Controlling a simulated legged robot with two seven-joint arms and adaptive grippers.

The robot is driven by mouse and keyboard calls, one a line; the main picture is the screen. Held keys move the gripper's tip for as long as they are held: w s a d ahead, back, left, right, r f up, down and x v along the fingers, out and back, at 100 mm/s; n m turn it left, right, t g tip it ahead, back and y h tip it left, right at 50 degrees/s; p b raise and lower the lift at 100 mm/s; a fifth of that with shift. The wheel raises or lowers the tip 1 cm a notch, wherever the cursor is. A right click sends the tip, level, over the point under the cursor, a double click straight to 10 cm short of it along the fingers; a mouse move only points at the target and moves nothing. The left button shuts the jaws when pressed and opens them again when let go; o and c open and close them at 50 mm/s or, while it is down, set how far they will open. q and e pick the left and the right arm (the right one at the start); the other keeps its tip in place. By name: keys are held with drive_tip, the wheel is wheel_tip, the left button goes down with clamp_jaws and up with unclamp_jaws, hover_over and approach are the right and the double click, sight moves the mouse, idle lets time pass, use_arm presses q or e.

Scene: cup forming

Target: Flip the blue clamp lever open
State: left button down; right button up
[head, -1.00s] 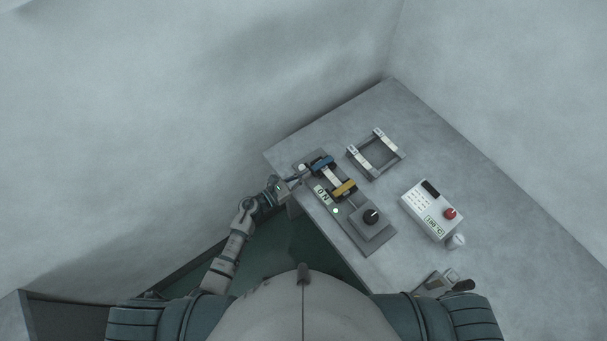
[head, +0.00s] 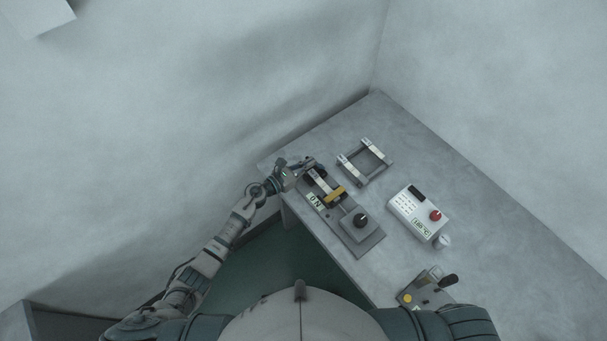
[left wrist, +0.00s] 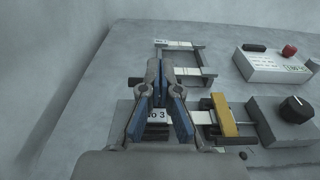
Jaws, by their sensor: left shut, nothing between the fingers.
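The clamp fixture (head: 368,243) is a grey plate on the table's left side, with an "ON" sign. A yellow clamp lever (head: 335,194) lies across it and also shows in the left wrist view (left wrist: 225,115). The blue clamp lever is largely hidden by my left gripper (head: 309,163), which is over the fixture's far end. My right gripper is not in view.
A grey frame (head: 381,168) stands beyond the fixture. A white control box (head: 410,207) with a red knob (head: 435,215) is to the right. A box with a yellow button (head: 408,298) and a black lever is near the front. The table's right side is bare.

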use_arm(q)
drive_tip(key=shift+w+d+r, duration=0.55)
drive_tip(key=shift+w+d, duration=0.25)
drive_tip(key=shift+w, duration=0.1)
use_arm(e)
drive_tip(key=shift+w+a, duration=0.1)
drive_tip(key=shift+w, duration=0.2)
use_arm(q)
drive_tip(key=shift+s+r, duration=0.1)
drive_tip(key=shift+d, duration=0.1)
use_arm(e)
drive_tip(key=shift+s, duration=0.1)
